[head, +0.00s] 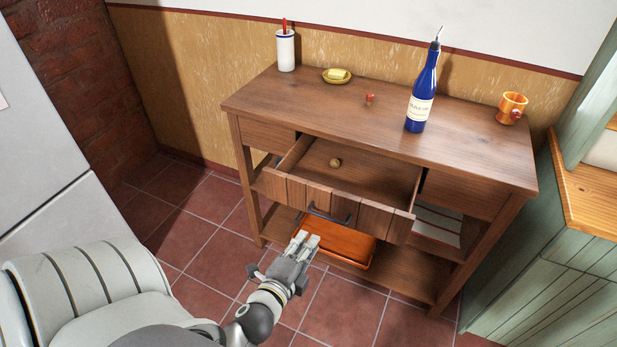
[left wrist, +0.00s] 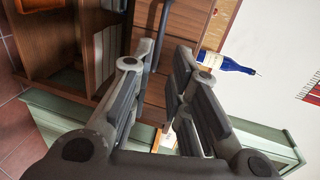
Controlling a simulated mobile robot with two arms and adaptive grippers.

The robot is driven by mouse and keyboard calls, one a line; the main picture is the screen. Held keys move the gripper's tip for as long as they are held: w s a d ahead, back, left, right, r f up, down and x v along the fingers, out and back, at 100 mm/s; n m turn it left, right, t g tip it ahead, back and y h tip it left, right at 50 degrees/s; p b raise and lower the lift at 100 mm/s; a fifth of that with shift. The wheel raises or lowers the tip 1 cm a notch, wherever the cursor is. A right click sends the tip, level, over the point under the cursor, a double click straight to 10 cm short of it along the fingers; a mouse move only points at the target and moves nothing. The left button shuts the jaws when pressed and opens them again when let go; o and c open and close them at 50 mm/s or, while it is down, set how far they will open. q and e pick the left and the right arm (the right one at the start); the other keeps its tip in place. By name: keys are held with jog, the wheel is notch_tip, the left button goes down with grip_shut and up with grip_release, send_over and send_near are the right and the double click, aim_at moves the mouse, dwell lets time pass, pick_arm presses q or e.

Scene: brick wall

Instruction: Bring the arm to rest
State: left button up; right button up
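My left gripper (head: 304,238) is in front of the wooden sideboard (head: 300,105), just below and in front of the open drawer's dark handle (head: 328,215). In the left wrist view its two fingers (left wrist: 158,68) stand apart with a gap between them, and nothing is held. The handle (left wrist: 147,60) shows beyond the fingers; it looks apart from them. My right gripper is in neither view.
An orange tray (head: 340,243) lies below the drawer. A green cabinet (head: 550,280) stands right; tiled floor (head: 205,235) is free left.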

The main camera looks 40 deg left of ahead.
pick_arm(q)
jog(key=s+d+f+n+g+h, duration=0.1)
jog(key=s+d+f+n+g, duration=0.15)
jog(key=f, duration=0.75)
jog(key=s+d+f+n+g+h, duration=0.1)
jog(key=s+d+f+n+g, duration=0.2)
jog(key=f, duration=0.7)
jog(key=s+d+f+n+g+h, duration=0.15)
jog(key=s+f, duration=0.35)
jog(key=f, duration=0.5)
jog(key=s+f+n+g, duration=0.3)
jog(key=s+f, duration=0.4)
jog(key=s, duration=0.4)
jog(key=s+f+n+g, duration=0.3)
jog(key=s+f, duration=0.5)
jog(key=s, duration=0.3)
jog(key=shift+s+g, duration=0.4)
jog(key=shift+g, duration=0.2)
